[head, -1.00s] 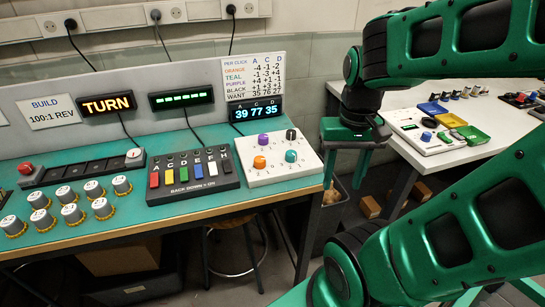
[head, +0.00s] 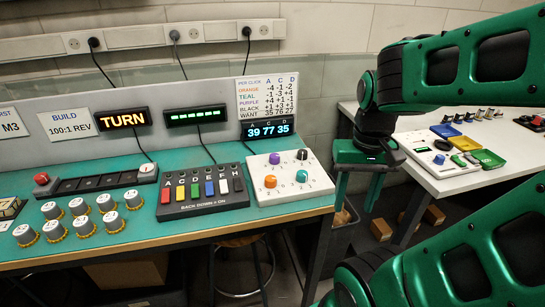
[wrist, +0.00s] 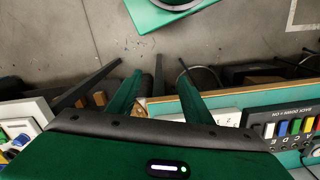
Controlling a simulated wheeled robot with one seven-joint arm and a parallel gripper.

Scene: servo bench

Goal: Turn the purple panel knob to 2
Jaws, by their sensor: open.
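The purple panel knob (head: 275,159) is at the top left of a white knob panel (head: 315,187) on the teal bench. An orange knob (head: 270,181), a teal knob (head: 302,176) and a black knob (head: 301,154) share the panel. The purple knob's pointer setting is too small to read. My gripper (head: 358,190) is open and empty, pointing down to the right of the panel, beyond the bench end. In the wrist view my open fingers (wrist: 158,95) hang over the floor near the bench edge.
A display (head: 268,129) reads 39 77 35; a sign (head: 122,119) reads TURN. A switch box (head: 203,192) with coloured levers sits left of the panel. Several grey knobs (head: 83,226) stand further left. A white side table (head: 470,180) with trays is at right.

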